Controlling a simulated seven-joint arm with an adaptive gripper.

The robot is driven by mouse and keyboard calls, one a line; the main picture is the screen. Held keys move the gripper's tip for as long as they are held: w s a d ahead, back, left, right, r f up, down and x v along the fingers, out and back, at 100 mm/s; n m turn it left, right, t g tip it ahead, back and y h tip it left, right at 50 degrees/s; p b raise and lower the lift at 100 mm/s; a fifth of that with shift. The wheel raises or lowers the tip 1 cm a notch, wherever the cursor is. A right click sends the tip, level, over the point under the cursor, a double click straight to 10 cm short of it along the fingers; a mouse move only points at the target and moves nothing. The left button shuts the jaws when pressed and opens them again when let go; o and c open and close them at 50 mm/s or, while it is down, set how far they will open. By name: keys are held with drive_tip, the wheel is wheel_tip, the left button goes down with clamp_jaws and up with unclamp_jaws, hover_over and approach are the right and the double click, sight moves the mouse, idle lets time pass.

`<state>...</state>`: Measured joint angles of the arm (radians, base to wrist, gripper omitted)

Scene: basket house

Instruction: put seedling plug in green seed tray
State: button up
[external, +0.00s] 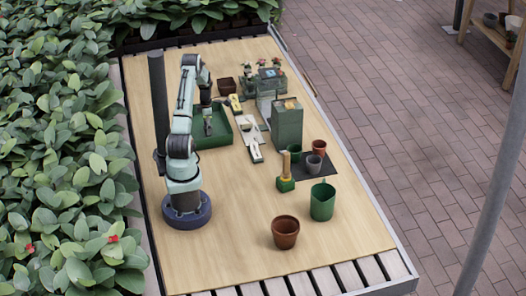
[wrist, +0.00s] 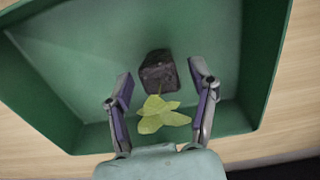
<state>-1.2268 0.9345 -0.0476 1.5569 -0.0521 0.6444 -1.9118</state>
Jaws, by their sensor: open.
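The seedling plug, a dark soil block (wrist: 157,70) with pale green leaves (wrist: 163,114), lies on its side inside a shallow green tray (wrist: 90,55). The leaves point toward my gripper's palm. My gripper (wrist: 163,82) is open, with one finger on each side of the plug and leaves; I cannot tell its exact height above them. In the external view my gripper (external: 208,128) hangs down over the green tray (external: 223,139), and the plug cannot be made out. A dark green container (external: 270,85) with small plants stands farther back; I cannot tell which is the seed tray.
A grey-green box (external: 287,127) stands right of the tray, with tools (external: 250,137) lying between. A wood-handled tool (external: 286,172), a green jug (external: 322,201) and a terracotta pot (external: 285,232) stand nearer the front. The table's front left is clear.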

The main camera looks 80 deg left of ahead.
wheel_tip(320, 180, up, 12)
drive_tip(key=w+d+r+m, duration=0.4)
drive_tip(key=d+m, duration=0.2)
drive_tip(key=d, duration=0.2)
drive_tip(key=w+d+r+m, duration=0.4)
drive_tip(key=d+m, duration=0.1)
drive_tip(key=d, duration=0.3)
drive_tip(key=s+d+r+m, duration=0.2)
drive_tip(key=d+m, duration=0.6)
drive_tip(key=d, duration=0.1)
drive_tip(key=s+d+r+m, duration=0.2)
drive_tip(key=s+d+m, duration=0.1)
drive_tip(key=d+m, duration=0.55)
drive_tip(key=s+d+f+m, duration=0.1)
drive_tip(key=s+d+m, duration=0.5)
drive_tip(key=m, duration=0.1)
drive_tip(key=shift+f+y, duration=0.25)
drive_tip(key=shift+y, duration=0.15)
